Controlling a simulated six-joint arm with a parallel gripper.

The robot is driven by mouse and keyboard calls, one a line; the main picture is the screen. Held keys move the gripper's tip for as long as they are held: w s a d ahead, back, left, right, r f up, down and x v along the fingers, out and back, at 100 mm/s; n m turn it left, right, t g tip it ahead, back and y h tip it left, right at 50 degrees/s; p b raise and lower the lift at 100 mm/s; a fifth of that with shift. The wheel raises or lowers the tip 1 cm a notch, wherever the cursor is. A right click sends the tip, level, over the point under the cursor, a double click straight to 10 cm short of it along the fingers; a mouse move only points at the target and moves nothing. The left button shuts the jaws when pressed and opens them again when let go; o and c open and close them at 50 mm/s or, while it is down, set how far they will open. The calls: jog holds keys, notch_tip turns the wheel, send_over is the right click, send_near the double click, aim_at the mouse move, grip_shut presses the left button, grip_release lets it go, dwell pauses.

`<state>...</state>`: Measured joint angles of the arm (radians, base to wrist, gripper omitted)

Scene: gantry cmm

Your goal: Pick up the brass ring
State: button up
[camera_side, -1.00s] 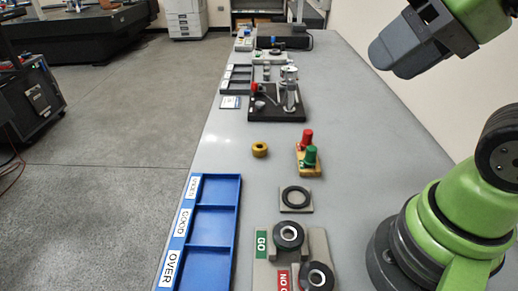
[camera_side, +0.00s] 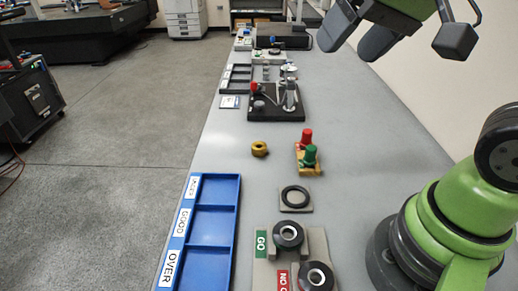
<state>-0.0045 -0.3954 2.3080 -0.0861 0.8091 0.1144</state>
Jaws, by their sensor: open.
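The brass ring (camera_side: 260,149) is a small yellow-gold ring lying on the grey bench, near the middle of the view. It lies left of the red and green plug gauges and beyond the blue tray. My gripper (camera_side: 358,38) is high at the upper right, well above the bench and apart from the ring. Its two grey fingers are spread with nothing between them.
A wooden block with red and green plugs (camera_side: 308,152) stands right of the ring. Nearer are a black ring on a plate (camera_side: 295,198), GO and NO GO ring gauges (camera_side: 288,236), and a blue sorting tray (camera_side: 238,215). A black-based fixture (camera_side: 262,114) stands beyond. The bench around the ring is clear.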

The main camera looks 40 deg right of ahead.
jog(key=w+d+f+g+h, duration=0.1)
jog(key=w+f, duration=0.3)
jog(key=w, duration=0.2)
jog(key=w+d+f+g, duration=0.1)
jog(key=w+f, duration=0.2)
jog(key=w, duration=0.3)
jog(key=g+h, duration=0.1)
send_near(259, 144)
jog(key=shift+w+a+f, duration=0.1)
jog(key=shift+a+f, duration=0.05)
jog(key=shift+f, duration=0.45)
jog(key=shift+w+a+f, duration=0.1)
jog(key=shift+f, duration=0.55)
jog(key=shift+x, duration=3.2)
jog(key=shift+s, duration=0.15)
jog(key=c, duration=1.1)
